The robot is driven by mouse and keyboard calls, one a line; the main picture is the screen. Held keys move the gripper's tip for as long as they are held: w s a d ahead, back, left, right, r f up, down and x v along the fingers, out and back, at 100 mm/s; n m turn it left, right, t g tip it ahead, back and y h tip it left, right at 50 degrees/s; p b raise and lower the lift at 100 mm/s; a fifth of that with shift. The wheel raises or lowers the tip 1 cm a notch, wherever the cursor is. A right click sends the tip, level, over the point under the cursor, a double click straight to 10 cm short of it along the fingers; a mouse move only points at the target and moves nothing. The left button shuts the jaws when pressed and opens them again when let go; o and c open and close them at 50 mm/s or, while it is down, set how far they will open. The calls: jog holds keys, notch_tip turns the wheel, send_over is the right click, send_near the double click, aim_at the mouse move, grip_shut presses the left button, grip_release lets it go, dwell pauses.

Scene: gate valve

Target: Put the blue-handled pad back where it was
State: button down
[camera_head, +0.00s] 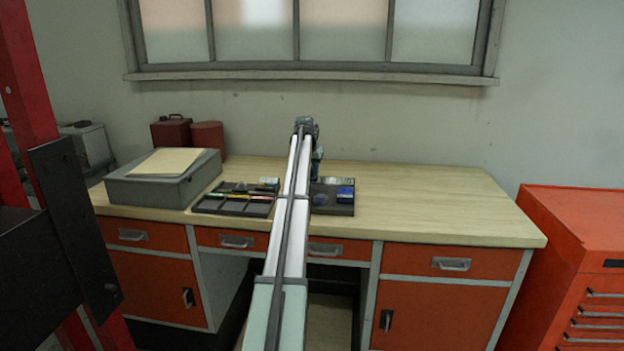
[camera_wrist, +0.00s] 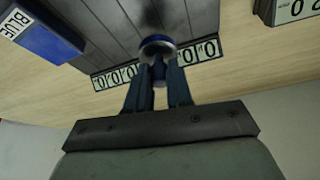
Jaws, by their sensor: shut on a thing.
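My gripper (camera_wrist: 159,66) is shut on a small round piece with a blue rim and a grey face (camera_wrist: 157,44), which looks like the blue-handled pad. The fingers hide part of it. It appears over the dark slatted tray (camera_wrist: 110,45), near white number plates (camera_wrist: 116,77); I cannot tell whether it touches the tray. In the head view my gripper (camera_head: 317,168) is mostly hidden behind my arm, above the right-hand tray (camera_head: 333,210). A blue box marked BLUE (camera_wrist: 42,36) lies on that tray, and it also shows in the head view (camera_head: 345,194).
A dark tray with pens (camera_head: 232,207) lies to the left on the wooden bench (camera_head: 430,205). A grey box with paper (camera_head: 162,180) and red canisters (camera_head: 190,135) stand further left. The bench's right side is clear. A red tool cabinet (camera_head: 580,240) stands at the right.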

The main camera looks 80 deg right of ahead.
aim_at(312, 177)
jog(key=shift+f, duration=1.8)
jog(key=shift+f, duration=0.15)
jog(key=c, duration=1)
grip_release()
jog(key=v, duration=1.2)
